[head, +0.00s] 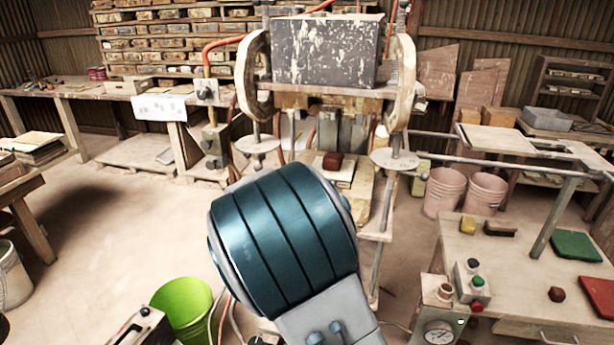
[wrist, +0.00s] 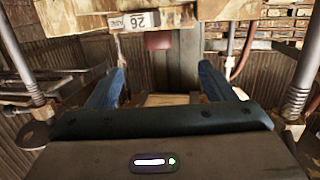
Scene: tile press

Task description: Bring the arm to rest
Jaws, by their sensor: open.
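My arm, with a large teal rounded link, fills the middle of the head view in front of the press (head: 325,50). My gripper itself is hidden there. In the wrist view my gripper (wrist: 162,70) shows two blue fingers spread wide apart, with nothing held between them. A dark red block (head: 333,161) sits on the press bed, just beyond my arm link in the head view. In the wrist view a reddish block (wrist: 158,40) shows beyond the fingers, apart from them, near a pale beam with a number label (wrist: 135,22).
A green bucket (head: 182,305) stands at lower left. Open floor lies left of my arm.

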